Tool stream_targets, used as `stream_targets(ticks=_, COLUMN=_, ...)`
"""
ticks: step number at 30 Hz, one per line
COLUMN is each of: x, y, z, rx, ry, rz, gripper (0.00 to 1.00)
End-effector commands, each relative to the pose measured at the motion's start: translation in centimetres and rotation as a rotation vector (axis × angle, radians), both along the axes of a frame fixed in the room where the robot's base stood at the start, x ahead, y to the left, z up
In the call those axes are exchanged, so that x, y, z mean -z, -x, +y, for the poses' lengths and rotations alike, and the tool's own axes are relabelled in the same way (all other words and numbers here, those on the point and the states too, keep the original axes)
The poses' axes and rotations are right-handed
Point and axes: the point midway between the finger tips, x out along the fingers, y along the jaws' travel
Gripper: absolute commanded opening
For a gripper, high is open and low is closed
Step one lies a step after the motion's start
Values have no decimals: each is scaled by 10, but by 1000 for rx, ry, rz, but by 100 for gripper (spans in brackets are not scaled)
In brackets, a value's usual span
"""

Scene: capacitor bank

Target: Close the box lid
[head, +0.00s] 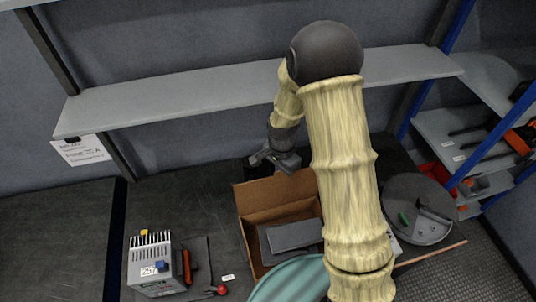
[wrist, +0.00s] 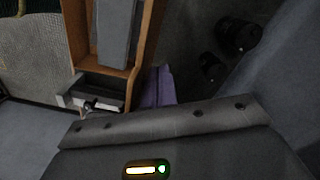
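The brown cardboard box (head: 243,222) stands open on the dark work surface, with a flat grey thing (head: 292,235) inside. I cannot clearly tell a separate lid from the box's tall brown back panel. My arm hides the box's right side. My gripper (head: 272,163) is above the box's far edge, and no contact with it shows. Whether its fingers are apart is unclear. In the wrist view, the brown box edge (wrist: 146,45) and the grey thing inside (wrist: 116,30) show at the top, beyond my gripper's grey housing.
A grey device (head: 152,266) with a red-handled tool (head: 186,266) stands left of the box. A teal round thing (head: 285,284) is at the front. A round grey tray (head: 418,228) lies right. A grey shelf (head: 180,98) crosses behind; the surface left of the box is partly clear.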

Motion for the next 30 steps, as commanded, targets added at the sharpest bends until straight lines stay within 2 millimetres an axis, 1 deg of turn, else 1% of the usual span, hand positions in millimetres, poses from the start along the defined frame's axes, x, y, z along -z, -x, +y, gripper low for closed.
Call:
stream_targets(ticks=5, x=0, y=2, z=-1, rx=0, ry=1, rz=1, gripper=0)
stream_targets(ticks=24, x=0, y=41, z=-10, rx=1, ry=0, rz=0, gripper=0)
stream_targets(ticks=30, x=0, y=44, z=-11, rx=0, ry=0, rz=0, gripper=0)
